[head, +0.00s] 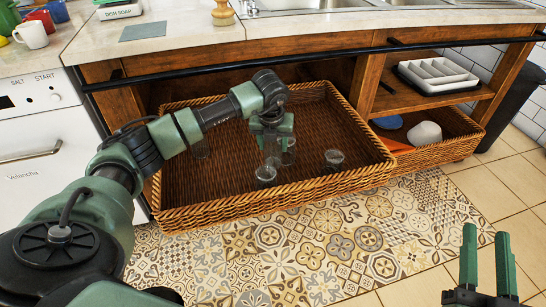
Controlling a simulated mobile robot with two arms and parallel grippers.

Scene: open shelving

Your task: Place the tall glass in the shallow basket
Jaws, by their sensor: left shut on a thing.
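The large shallow wicker basket (345,184) sits under the counter, partly pulled out over the tiled floor. My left gripper (272,132) reaches over the basket and points down. It is shut on a clear tall glass (272,152), which hangs upright below the fingers, inside the basket's outline. I cannot tell whether its base touches the basket floor. My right gripper (485,268) is at the lower right, away from the basket, with its green fingers apart and empty.
A smaller basket (440,151) holds bowls at right. A black rail (330,63) runs along the counter front.

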